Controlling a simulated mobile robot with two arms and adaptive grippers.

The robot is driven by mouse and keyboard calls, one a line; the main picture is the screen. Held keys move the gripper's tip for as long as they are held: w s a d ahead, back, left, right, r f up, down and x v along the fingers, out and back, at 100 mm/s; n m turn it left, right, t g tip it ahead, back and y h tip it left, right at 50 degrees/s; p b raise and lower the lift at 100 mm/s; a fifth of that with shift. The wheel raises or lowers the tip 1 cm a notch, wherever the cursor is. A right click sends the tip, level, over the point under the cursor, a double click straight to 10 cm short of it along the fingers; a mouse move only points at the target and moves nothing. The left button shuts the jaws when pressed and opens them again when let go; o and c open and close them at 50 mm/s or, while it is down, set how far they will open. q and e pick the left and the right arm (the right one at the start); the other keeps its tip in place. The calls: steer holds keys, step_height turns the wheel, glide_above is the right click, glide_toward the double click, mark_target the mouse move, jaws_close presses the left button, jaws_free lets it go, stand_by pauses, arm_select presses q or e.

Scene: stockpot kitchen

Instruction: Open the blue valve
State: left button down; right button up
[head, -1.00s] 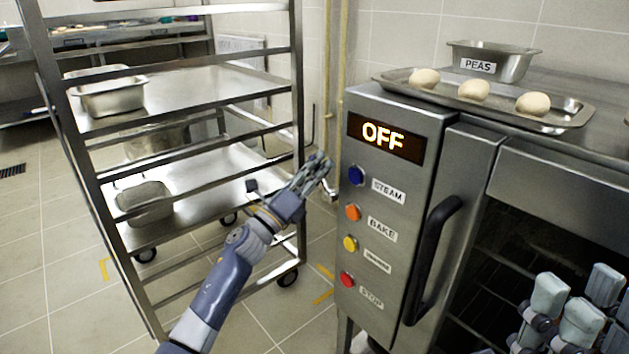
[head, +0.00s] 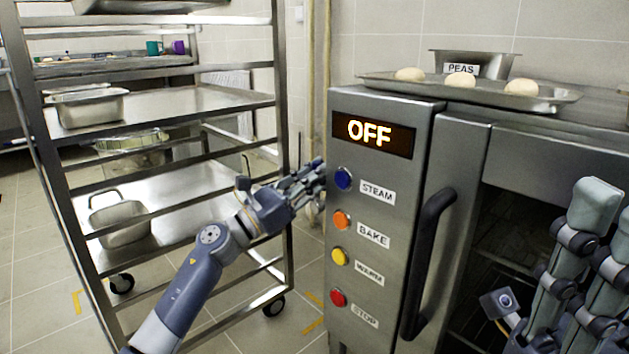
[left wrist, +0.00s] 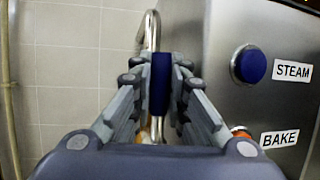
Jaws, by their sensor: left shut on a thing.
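My left gripper (head: 316,178) reaches in from the left, just left of the oven's front panel in the head view. In the left wrist view its fingers are shut on the blue handle from both sides.
The oven panel shows OFF (head: 369,132) above a blue STEAM button (head: 343,179), close to my left gripper. A black oven handle (head: 428,262) sticks out. A wheeled rack (head: 282,150) stands left. A tray (head: 446,93) with dough balls lies on top.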

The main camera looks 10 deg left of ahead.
arm_select(q)
steer(key=shift+d+f, duration=0.1)
stand_by(0.4)
steer(key=c, duration=1.6)
jaws_free()
steer(key=shift+o, duration=0.2)
steer(key=shift+s, duration=0.1)
steer(key=v, duration=0.8)
steer(key=shift+a, duration=0.2)
